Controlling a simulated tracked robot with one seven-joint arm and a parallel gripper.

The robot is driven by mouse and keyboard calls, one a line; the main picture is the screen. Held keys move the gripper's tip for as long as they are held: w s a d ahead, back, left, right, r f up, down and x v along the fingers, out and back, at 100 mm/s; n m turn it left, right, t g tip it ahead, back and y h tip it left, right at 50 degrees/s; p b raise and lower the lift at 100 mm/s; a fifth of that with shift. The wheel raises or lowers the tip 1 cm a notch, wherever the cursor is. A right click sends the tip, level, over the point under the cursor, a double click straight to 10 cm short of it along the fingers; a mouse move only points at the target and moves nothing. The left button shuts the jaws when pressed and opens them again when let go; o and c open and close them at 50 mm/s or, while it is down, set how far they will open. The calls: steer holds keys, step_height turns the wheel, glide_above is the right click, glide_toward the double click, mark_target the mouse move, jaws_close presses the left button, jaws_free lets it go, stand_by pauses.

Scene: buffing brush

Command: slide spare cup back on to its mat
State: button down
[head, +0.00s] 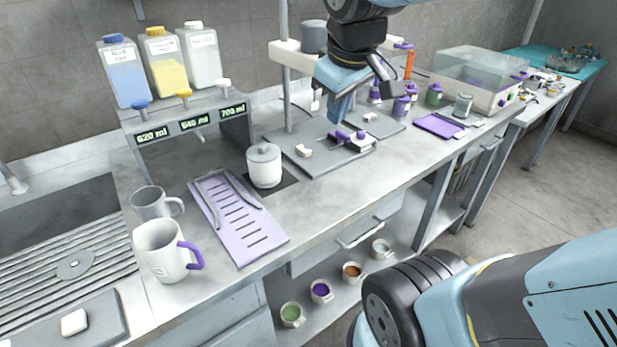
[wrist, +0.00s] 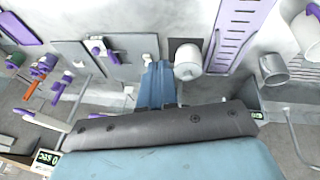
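A white lidded cup (head: 264,166) stands upright at the dark square mat (head: 287,179), off centre. Bare mat shows mainly at its right and front in the head view. In the wrist view the cup (wrist: 188,66) overlaps one side of the mat (wrist: 183,44). No other dark mat shows, so I take this as the spare cup. My gripper (head: 338,116) is above the bench, right of the cup and apart from it. In the wrist view its blue fingers (wrist: 157,82) look shut together with nothing between them.
A lilac slotted tray (head: 250,238) lies left of the cup, with a white mug (head: 160,250) and a grey mug (head: 150,202) beyond. A grey plate with a purple-handled tool (head: 341,134) is at its right. The dispenser rack (head: 185,125) stands behind. Bench in front is clear.

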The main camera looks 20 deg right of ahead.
steer(key=s+d+m, duration=0.2)
steer(key=s+m, duration=0.1)
steer(key=s+d+m+t, duration=0.1)
steer(key=m, duration=0.1)
steer(key=shift+s+d+f, duration=0.1)
steer(key=shift+s+f, duration=0.15)
steer(key=shift+f, duration=0.05)
